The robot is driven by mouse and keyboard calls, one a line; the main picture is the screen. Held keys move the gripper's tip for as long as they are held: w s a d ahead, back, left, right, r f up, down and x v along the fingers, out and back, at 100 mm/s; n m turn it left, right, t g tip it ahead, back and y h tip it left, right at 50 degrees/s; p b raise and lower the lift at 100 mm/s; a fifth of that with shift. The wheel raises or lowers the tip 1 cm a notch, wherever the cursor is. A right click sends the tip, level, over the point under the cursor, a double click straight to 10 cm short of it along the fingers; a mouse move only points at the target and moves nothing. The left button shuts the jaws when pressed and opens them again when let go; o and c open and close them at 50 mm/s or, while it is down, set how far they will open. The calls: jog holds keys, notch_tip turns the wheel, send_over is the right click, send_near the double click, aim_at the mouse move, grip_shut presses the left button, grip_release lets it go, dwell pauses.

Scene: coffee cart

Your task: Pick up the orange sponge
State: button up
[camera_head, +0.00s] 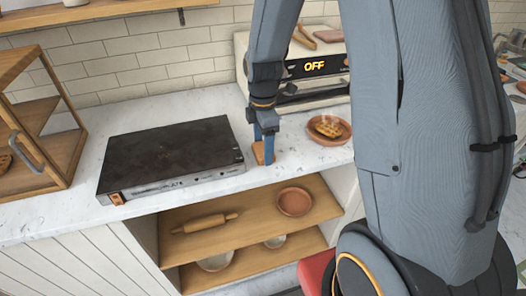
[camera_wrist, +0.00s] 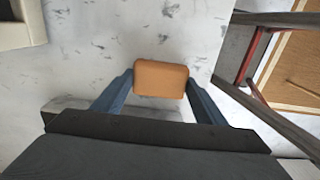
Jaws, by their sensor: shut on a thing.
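The orange sponge (camera_head: 259,153) is at the counter's front, just right of the black griddle, in the head view. In the wrist view the sponge (camera_wrist: 161,79) is a rounded orange block between the two blue fingers. My gripper (camera_head: 266,150) points down and is shut on the sponge. It also shows in the wrist view (camera_wrist: 160,92), with one finger at each side of the sponge. I cannot tell whether the sponge touches the counter.
The black griddle (camera_head: 170,155) stands close on the left. A terracotta plate with a waffle (camera_head: 329,130) is on the right. An oven showing "OFF" (camera_head: 315,67) stands behind. An open shelf (camera_head: 255,217) with a rolling pin and bowls lies below the counter (camera_head: 90,222).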

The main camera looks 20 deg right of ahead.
jog(key=shift+r, duration=0.1)
notch_tip(320, 180, up, 10)
jog(key=b, duration=0.2)
dwell(0.4)
